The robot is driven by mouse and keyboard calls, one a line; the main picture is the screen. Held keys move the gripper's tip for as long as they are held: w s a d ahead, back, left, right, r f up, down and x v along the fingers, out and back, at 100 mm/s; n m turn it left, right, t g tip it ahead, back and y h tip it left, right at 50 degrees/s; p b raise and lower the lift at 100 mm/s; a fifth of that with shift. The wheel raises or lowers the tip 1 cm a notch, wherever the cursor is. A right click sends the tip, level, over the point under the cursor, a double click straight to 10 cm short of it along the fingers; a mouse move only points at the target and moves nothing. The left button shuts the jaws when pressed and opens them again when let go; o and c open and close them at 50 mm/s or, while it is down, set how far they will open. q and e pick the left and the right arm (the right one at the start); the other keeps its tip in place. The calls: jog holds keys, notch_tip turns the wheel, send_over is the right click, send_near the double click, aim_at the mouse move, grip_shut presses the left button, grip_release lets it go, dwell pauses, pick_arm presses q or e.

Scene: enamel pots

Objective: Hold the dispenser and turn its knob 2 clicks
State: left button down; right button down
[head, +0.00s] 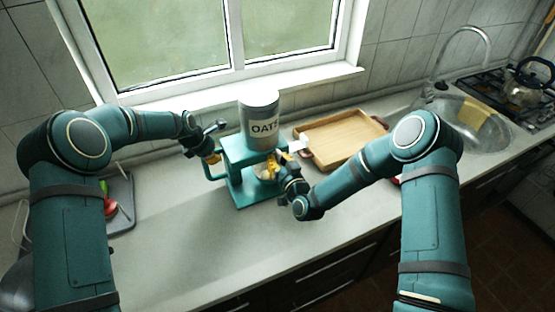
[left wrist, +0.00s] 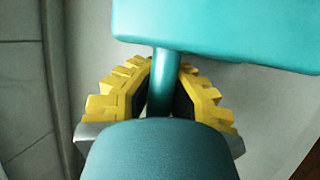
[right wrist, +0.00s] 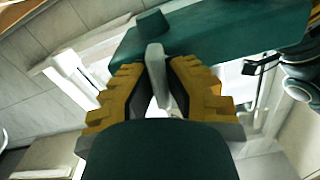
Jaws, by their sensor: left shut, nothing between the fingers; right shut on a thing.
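The dispenser (head: 240,160) is a teal stand on the counter, bearing a grey canister (head: 260,120) labelled OATS. My left gripper (head: 212,158) is at the handle on its left side. My right gripper (head: 272,168) is at the dispenser's front right. In the right wrist view this gripper (right wrist: 158,62) is shut on the pale grey knob (right wrist: 154,52), below the teal body (right wrist: 210,35). The fingers partly hide the knob.
A pale bowl (head: 262,173) stands in the dispenser, partly hidden by my right gripper. A wooden tray (head: 342,139) lies to the right, then the sink (head: 470,125) and a stove with a kettle (head: 530,75). A grey rack (head: 122,205) is at left. The front counter is clear.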

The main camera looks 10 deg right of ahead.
pick_arm(q)
jog(key=shift+d+r, duration=0.1)
pick_arm(e)
jog(key=m, duration=0.4)
jog(key=shift+f+m, duration=0.1)
jog(key=shift+m, duration=0.2)
jog(key=m, duration=0.3)
jog(key=shift+m, duration=0.3)
jog(key=m, duration=0.3)
jog(key=shift+m, duration=2.1)
pick_arm(q)
jog(key=shift+w, duration=0.1)
pick_arm(e)
jog(key=c, duration=1)
grip_release()
